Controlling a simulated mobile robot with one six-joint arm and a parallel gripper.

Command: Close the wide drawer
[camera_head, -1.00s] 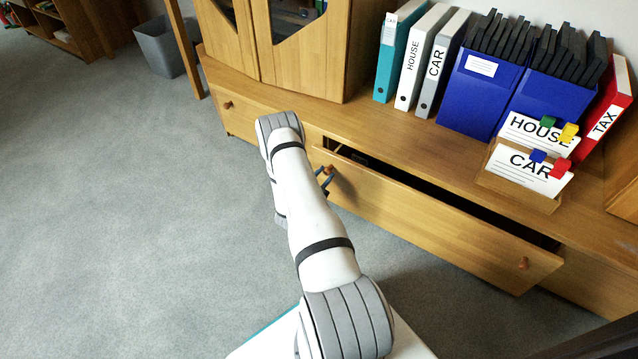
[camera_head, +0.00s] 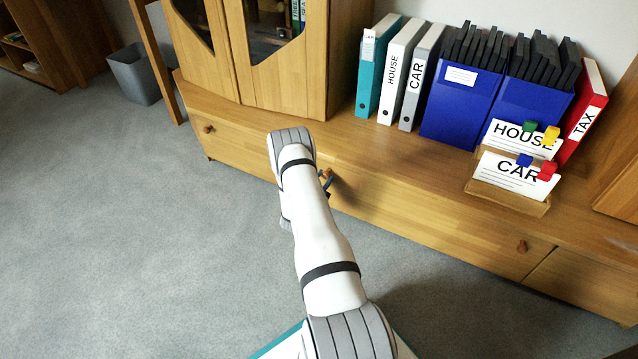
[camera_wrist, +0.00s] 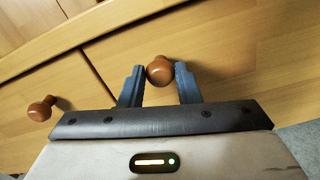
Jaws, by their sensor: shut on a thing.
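The wide drawer (camera_head: 430,222) is in the middle of the low wooden cabinet. Its front looks flush with the cabinet face, with no gap showing along its top edge. It has a round brown knob at its right end (camera_head: 521,246) and another at its left end. My gripper (camera_head: 326,182) is at the left knob, partly hidden behind my arm in the head view. In the wrist view my gripper's blue fingers (camera_wrist: 159,80) stand either side of the left knob (camera_wrist: 159,70) and are shut on it.
A narrower drawer with its own knob (camera_head: 208,128) is at the left. On the cabinet top stand binders (camera_head: 398,75), blue file boxes (camera_head: 461,105), a red TAX binder (camera_head: 583,112) and a card holder (camera_head: 508,196). A grey bin (camera_head: 135,75) is on the floor. The carpet at the left is clear.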

